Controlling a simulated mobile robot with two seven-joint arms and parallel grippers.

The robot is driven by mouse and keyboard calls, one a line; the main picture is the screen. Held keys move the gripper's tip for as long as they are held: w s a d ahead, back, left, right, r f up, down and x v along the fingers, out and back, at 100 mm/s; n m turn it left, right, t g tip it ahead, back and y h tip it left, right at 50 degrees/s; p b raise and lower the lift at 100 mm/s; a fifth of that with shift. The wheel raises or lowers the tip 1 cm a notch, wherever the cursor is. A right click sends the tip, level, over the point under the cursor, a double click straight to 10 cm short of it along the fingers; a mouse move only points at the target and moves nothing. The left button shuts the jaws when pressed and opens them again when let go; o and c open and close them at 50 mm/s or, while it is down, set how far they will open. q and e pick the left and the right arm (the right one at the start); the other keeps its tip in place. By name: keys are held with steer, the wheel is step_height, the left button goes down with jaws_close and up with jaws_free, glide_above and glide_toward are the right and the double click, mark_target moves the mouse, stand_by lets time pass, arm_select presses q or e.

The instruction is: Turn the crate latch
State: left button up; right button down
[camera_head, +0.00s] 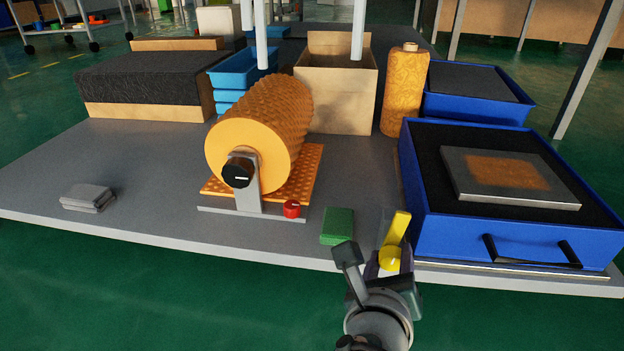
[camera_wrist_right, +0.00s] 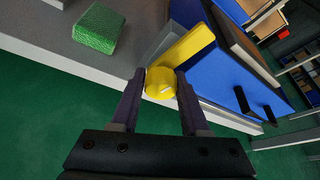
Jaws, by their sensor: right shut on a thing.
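The yellow crate latch (camera_head: 397,228) stands by the left front corner of the blue crate (camera_head: 455,228), in front of a grey block. It has a round hub and a flat lever arm that points away from me, leaning slightly right in the head view. In the right wrist view the latch (camera_wrist_right: 189,45) points up and to the right. My right gripper (camera_head: 388,264) is shut on the latch hub, with one finger on each side of it in the wrist view (camera_wrist_right: 160,84). My left gripper is not in view.
The crate has a black front handle (camera_head: 530,254) and a metal plate (camera_head: 510,178) on dark foam. A green block (camera_head: 338,226) lies left of the latch. Further left are a red knob (camera_head: 291,209) and an orange roller (camera_head: 262,130).

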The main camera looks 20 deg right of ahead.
steer(key=shift+r+n+h+b, duration=0.1)
steer(key=shift+n+h+b, duration=0.2)
steer(key=shift+n+h, duration=0.15)
steer(key=shift+n, duration=0.25)
steer(key=c, duration=0.8)
jaws_free()
steer(key=o, duration=0.4)
steer(key=shift+s, duration=0.1)
steer(key=shift+c, duration=0.2)
steer(key=shift+a, duration=0.1)
